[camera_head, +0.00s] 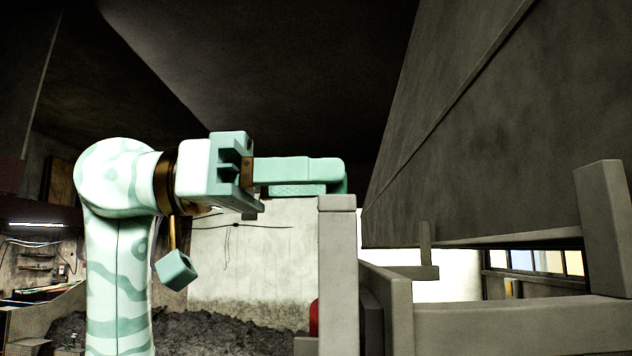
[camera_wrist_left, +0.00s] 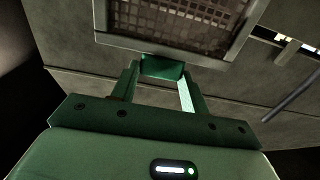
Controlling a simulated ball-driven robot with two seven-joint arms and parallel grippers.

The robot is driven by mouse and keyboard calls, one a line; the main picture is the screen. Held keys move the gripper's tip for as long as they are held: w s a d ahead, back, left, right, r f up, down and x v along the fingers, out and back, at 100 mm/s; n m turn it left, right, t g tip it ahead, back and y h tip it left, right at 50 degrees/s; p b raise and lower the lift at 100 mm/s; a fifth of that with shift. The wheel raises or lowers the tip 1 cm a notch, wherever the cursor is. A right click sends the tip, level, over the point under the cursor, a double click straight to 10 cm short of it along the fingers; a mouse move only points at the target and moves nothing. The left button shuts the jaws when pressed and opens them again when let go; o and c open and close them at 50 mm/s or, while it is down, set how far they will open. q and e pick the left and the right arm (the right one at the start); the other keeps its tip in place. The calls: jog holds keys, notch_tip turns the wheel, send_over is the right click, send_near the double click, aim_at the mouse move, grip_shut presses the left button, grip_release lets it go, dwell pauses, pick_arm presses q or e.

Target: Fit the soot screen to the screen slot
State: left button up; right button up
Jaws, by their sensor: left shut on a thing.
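The soot screen (camera_wrist_left: 185,28), a brown mesh panel in a pale grey frame, shows at the top of the left wrist view, cut off by the picture edge. A green tab (camera_wrist_left: 162,68) at its frame edge sits between my left gripper's fingertips. My left gripper (camera_wrist_left: 160,78) is shut on this tab. In the head view my left gripper (camera_head: 342,178) reaches in from the left, its fingers just above a grey upright (camera_head: 338,270). I cannot tell whether that upright is the screen edge-on or a fixed post. The screen slot is not clearly identifiable. My right gripper is not in view.
A large dark grey hood (camera_head: 490,130) fills the upper right. Below it stand a grey post (camera_head: 603,225) and grey rails (camera_head: 520,325), close to the upright. Dark rubble or sand (camera_head: 215,335) lies at the lower left. A bright window (camera_head: 535,261) shows behind.

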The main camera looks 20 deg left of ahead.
pick_arm(q)
jog(key=shift+f+b, duration=2.3)
jog(key=shift+f, duration=0.5)
jog(key=shift+f+b, duration=2.65)
jog(key=shift+f, duration=0.15)
jog(key=o, duration=1.2)
jog(key=shift+c, duration=0.2)
jog(key=b+v, duration=0.3)
jog(key=v, duration=1.3)
jog(key=shift+a+b, duration=0.25)
jog(key=shift+b, duration=0.05)
jog(key=shift+s, duration=0.1)
